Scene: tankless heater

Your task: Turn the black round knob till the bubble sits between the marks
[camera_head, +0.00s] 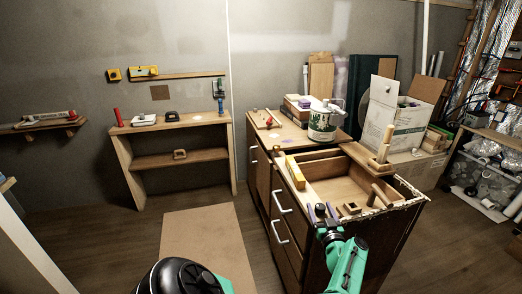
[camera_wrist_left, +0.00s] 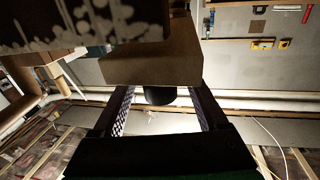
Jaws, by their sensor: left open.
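The black round knob (camera_wrist_left: 160,95) is in the left wrist view, a dark round shape at the edge of a brown wooden block. It also shows as a small dark shape in the head view (camera_head: 320,209), at the front edge of the cabinet top. My left gripper (camera_head: 322,212) is open, with one finger on each side of the knob. In the wrist view the left gripper (camera_wrist_left: 160,110) shows gaps between fingers and knob; contact cannot be told. A yellow bar like a level (camera_head: 295,172) lies on the cabinet's left edge. No bubble or marks can be made out.
The cabinet (camera_head: 285,240) has an open-topped wooden compartment (camera_head: 335,183). A paint can (camera_head: 321,124) and a carton (camera_head: 392,118) are behind.

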